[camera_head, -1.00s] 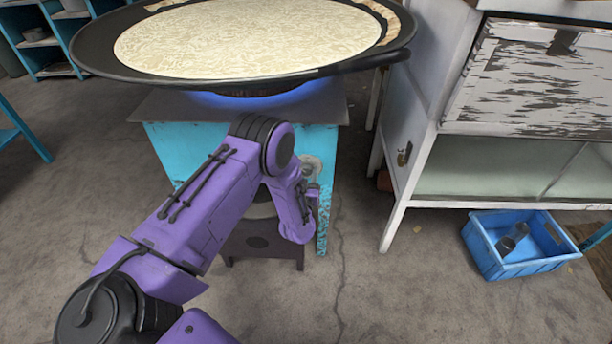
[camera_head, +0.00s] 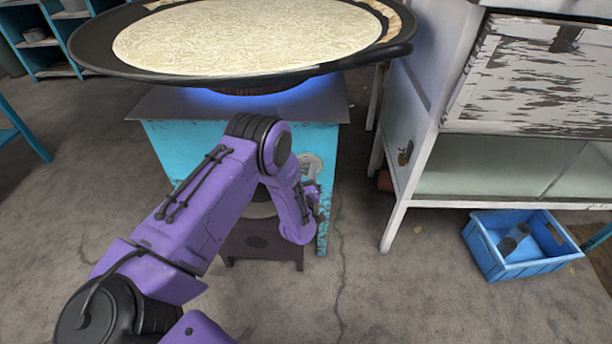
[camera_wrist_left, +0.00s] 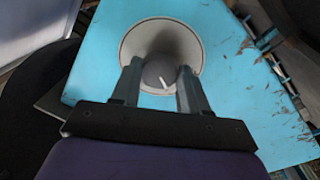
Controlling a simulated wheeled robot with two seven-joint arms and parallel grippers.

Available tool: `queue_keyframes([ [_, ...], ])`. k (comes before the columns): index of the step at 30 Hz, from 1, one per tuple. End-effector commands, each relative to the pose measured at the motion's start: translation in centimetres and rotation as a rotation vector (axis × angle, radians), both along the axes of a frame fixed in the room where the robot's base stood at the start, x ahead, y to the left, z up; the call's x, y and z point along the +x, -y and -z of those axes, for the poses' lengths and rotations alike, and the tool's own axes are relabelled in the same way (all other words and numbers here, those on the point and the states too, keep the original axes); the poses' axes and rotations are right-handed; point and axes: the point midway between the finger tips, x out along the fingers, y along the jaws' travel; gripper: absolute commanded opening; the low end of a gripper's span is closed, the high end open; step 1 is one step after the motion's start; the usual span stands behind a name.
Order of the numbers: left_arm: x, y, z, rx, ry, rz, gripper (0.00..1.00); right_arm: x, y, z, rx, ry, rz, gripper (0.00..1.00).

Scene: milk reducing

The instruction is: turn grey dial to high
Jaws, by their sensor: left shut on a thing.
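The grey dial (camera_wrist_left: 160,76), with a white pointer mark, sits in a round pale plate (camera_wrist_left: 135,42) on the turquoise stove front. In the left wrist view my left gripper (camera_wrist_left: 159,82) has its two fingers on either side of the dial and is shut on it. The pointer mark slants toward the lower right in that view. In the head view the left gripper (camera_head: 314,200) is at the stove's right front, mostly hidden by my purple arm, and the dial itself is hidden. My right gripper is not in view.
The turquoise stove (camera_head: 165,145) carries a wide black pan (camera_head: 95,50) of pale milk (camera_head: 250,38) above a blue flame (camera_head: 250,98). A white cabinet (camera_head: 405,125) stands right of it. A blue crate (camera_head: 520,265) with cups is on the floor.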

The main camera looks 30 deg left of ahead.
Motion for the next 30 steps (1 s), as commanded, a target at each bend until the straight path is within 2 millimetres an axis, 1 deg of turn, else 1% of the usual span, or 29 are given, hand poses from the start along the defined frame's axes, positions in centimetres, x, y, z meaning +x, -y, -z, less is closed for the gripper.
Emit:
queue_keyframes([
  [18,0.0,0.2,0.4,-0.498,0.3,0.003,0.14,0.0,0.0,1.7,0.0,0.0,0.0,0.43],
  [24,0.1,0.3,0.4,-0.632,0.382,0.004,0.14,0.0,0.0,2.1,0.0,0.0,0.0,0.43],
  [30,0.1,0.3,0.4,-0.729,0.442,0.004,0.14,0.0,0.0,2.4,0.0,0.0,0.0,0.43],
])
